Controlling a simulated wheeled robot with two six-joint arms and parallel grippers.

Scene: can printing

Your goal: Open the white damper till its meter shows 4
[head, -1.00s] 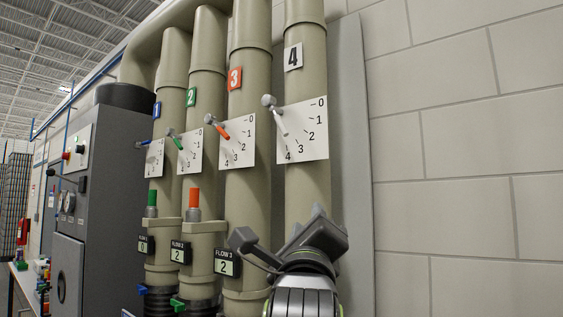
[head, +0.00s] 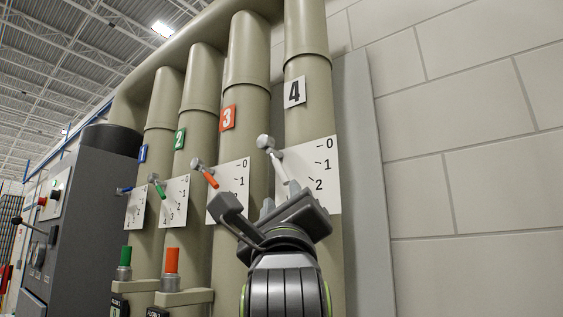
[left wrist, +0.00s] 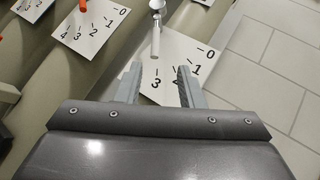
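The white damper lever (head: 279,168) hangs from a round silver pivot (head: 266,142) on the pipe marked 4, in front of a white dial plate (head: 323,160). In the left wrist view the white lever (left wrist: 155,42) points down the picture toward the dial (left wrist: 205,68); its 3 shows below the lever's tip. My left gripper (head: 283,206) is just below the lever in the head view. The meter of pipe 4 is not visible. My right gripper is out of view.
The orange lever (head: 210,180) of pipe 3 and its dial (head: 237,178) are close on the left. Green (head: 160,190) and blue levers are farther left, beside a grey cabinet (head: 85,220). A bare block wall (head: 470,180) is on the right.

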